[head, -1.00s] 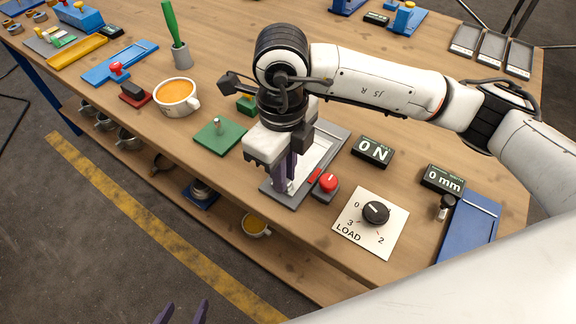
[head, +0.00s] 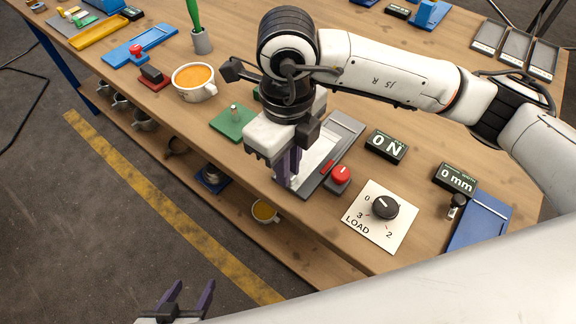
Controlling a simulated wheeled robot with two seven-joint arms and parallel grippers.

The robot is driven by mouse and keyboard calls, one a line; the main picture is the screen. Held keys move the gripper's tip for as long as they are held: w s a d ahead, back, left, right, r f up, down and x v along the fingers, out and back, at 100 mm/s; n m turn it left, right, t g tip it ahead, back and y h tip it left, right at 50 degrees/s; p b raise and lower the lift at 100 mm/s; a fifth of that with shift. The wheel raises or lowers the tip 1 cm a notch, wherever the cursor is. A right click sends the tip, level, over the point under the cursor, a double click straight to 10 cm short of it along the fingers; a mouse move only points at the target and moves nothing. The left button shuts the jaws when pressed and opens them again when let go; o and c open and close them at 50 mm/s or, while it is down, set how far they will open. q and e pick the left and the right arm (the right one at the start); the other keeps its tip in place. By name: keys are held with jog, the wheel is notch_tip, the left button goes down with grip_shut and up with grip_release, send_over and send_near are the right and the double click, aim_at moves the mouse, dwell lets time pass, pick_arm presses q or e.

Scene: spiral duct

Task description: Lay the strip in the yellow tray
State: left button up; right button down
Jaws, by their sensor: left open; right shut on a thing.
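The yellow tray (head: 99,32) lies at the far left of the bench and looks empty. My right gripper (head: 287,172) points down at the front edge of a grey fixture (head: 345,130) with a pale plate (head: 318,155). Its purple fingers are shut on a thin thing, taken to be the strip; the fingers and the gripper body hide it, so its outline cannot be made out. My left gripper (head: 187,298) is open and empty at the bottom of the view, over the floor in front of the bench, far from the tray.
A red button (head: 341,175), a LOAD dial (head: 385,208) and readouts (head: 386,145) stand right of the fixture. A green block (head: 232,121), an orange-filled cup (head: 195,82), a red stamp block (head: 153,77) and a blue plate (head: 140,47) stand between fixture and tray.

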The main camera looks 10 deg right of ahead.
jog(key=shift+r+p, duration=0.35)
jog(key=shift+r, duration=2.15)
